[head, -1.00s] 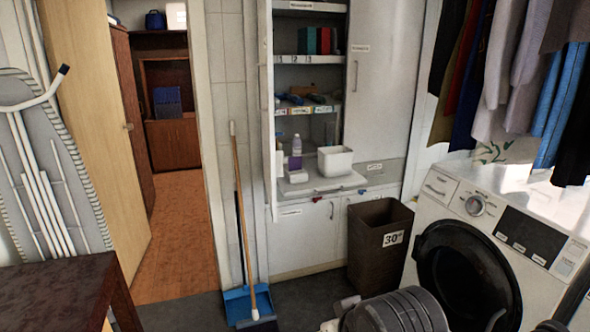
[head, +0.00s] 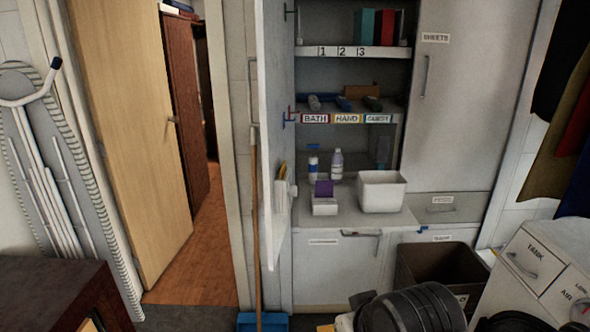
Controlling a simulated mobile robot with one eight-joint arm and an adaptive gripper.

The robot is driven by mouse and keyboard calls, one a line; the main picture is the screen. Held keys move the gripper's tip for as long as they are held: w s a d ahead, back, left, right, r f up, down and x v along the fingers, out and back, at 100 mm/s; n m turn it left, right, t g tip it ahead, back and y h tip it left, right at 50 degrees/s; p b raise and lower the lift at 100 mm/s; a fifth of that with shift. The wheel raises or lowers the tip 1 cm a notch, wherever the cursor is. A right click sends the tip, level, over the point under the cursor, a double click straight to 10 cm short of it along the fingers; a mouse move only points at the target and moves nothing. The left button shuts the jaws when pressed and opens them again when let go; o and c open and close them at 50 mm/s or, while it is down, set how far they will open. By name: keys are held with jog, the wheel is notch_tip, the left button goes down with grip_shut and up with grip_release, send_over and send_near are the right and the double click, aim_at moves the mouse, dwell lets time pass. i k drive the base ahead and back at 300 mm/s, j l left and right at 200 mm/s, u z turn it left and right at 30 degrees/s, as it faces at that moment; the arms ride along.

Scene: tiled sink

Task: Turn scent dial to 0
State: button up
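No dial marked "scent" can be read in the head view. A round dial (head: 580,309) shows partly at the lower right edge, on the white washing machine (head: 520,300); its setting is too small and cut off to tell. A label reading "AIR" and another small label are near it. My gripper's fingertips cannot be seen.
A brown bin (head: 439,262) stands between the open cabinet (head: 350,270) and the machine. A white tub (head: 382,192), bottles and a small box stand on the cabinet's counter. A broom (head: 254,230) leans left of it. A dark table (head: 60,296) fills the lower left corner.

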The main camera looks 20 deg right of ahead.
aim_at(293, 189)
jog(key=i+j+z, duration=0.25)
jog(key=j, duration=0.25)
jog(key=j+z, duration=0.25)
jog(key=j, duration=0.25)
jog(key=i+j+z, duration=0.25)
jog(key=j, duration=0.3)
jog(key=j+z, duration=0.25)
jog(key=j, duration=0.3)
jog(key=l+u, duration=0.5)
jog(key=l, duration=0.55)
jog(key=l+u, duration=0.5)
jog(key=l, duration=0.55)
jog(key=i+l+u, duration=0.1)
jog(key=l, duration=0.1)
